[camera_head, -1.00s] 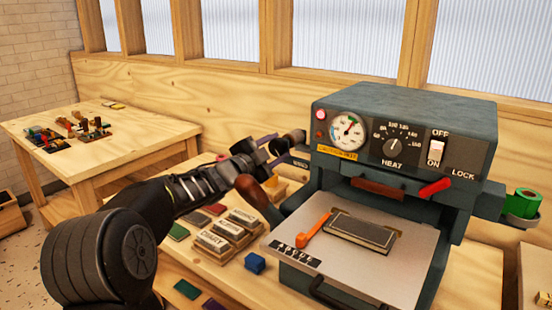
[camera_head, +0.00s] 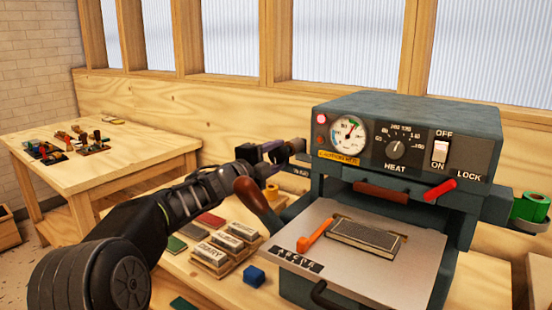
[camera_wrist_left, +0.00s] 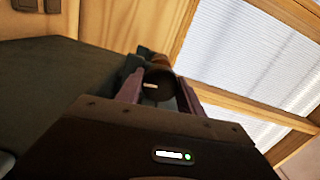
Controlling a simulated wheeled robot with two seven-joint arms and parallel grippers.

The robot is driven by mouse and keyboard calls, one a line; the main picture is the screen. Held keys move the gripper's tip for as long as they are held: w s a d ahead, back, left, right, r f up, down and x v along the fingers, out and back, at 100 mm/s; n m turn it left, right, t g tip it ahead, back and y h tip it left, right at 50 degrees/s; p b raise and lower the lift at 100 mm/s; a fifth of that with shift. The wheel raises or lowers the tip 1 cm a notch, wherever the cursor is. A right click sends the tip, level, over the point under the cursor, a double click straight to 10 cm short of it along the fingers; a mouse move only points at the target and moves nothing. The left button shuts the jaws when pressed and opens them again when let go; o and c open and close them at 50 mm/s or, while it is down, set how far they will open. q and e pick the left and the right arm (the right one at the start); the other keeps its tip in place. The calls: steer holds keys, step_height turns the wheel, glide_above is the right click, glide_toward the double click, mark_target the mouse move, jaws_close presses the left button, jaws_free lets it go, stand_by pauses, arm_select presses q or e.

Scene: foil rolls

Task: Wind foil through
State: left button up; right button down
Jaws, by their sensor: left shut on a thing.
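The grey foil press (camera_head: 400,105) stands on the bench with a gauge, a HEAT dial and an ON/OFF switch on its front. A green foil roll (camera_head: 530,207) sits on a holder at its right side. At its left side is a dark round knob (camera_head: 299,146). My left gripper (camera_head: 287,150) reaches it from the left and is shut on it. In the left wrist view the dark knob (camera_wrist_left: 158,78) with a small white mark lies between the fingers of the left gripper (camera_wrist_left: 160,92). No foil strip shows clearly across the press. My right gripper is out of view.
A dark block (camera_head: 364,238) and an orange-red piece (camera_head: 316,237) lie on the press's pale plate (camera_head: 385,275). A brown-handled lever (camera_head: 256,205) stands close to my left arm. Labelled boxes (camera_head: 225,247) and a blue cube (camera_head: 254,275) are on the bench.

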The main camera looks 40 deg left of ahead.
arm_select(q)
steer(key=shift+f, duration=0.1)
steer(key=o, duration=1.4)
steer(key=shift+s, duration=0.1)
steer(key=shift+s+d, duration=0.15)
steer(key=shift+s, duration=3.7)
steer(key=shift+c, duration=0.4)
